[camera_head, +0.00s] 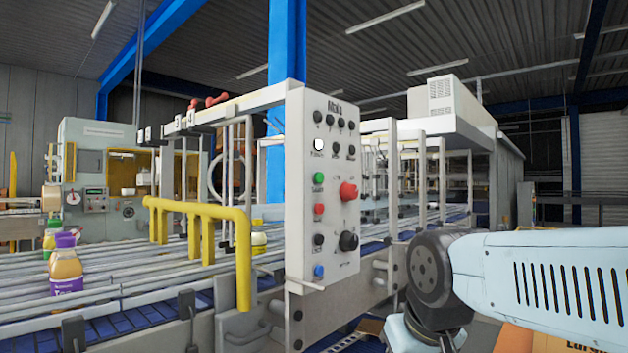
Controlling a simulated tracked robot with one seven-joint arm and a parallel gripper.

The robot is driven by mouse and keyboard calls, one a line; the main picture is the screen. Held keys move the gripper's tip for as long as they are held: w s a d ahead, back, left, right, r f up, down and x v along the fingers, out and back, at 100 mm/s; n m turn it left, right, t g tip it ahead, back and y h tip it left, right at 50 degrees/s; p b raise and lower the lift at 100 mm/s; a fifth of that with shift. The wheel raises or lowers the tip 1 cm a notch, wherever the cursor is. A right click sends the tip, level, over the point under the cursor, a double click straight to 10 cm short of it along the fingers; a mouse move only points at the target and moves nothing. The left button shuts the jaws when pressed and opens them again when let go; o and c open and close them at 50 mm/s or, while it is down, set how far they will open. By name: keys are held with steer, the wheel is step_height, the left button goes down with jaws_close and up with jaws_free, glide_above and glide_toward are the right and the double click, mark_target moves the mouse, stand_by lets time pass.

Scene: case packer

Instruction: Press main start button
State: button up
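A pale upright control panel (334,230) stands in the middle of the view, facing me. It carries a green button (319,178), a red button (319,209) below it, a black button (319,240) and a blue button (319,271). A white button (318,145) sits above the green one. A large red knob (348,191) and a black rotary switch (348,241) are on the right side. The labels are too small to read surely, so I cannot tell which is the main start. My arm reaches in from the right, apart from the panel in the picture; my gripper is not in view.
A yellow guard rail (205,212) stands left of the panel. A cardboard box (545,338) is at the lower right, below my arm. A grey-green machine (92,150) stands at the back left.

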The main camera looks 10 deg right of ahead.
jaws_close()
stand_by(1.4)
